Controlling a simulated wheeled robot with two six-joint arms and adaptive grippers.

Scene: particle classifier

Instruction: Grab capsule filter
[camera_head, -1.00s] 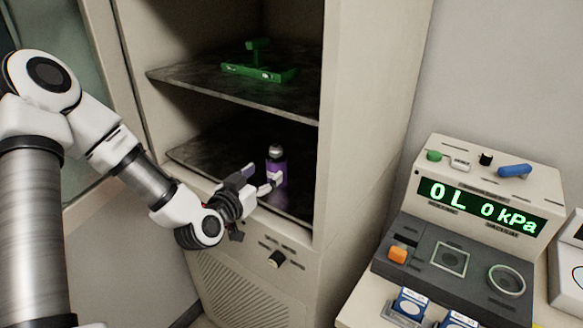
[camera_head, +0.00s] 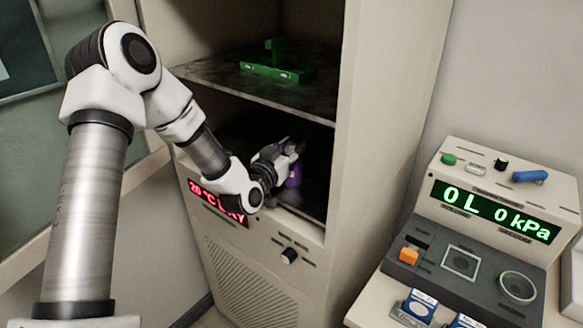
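A purple capsule with a grey top, likely the capsule filter (camera_head: 295,175), stands on the lower shelf inside the open cabinet. Now only a strip of its purple body shows; my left gripper hides the rest. My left gripper (camera_head: 292,152) reaches into the lower compartment and is in front of or around the capsule. Its fingers overlap the capsule's upper part in the picture. I cannot tell whether they touch or grip it. My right gripper is not in view.
A green object (camera_head: 277,68) sits on the upper shelf (camera_head: 215,75), above my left gripper. The cabinet's right side wall (camera_head: 375,150) stands close to the gripper. A console (camera_head: 490,220) reading 0 L and 0 kPa stands at the right, with blue-labelled packs (camera_head: 420,304) in front.

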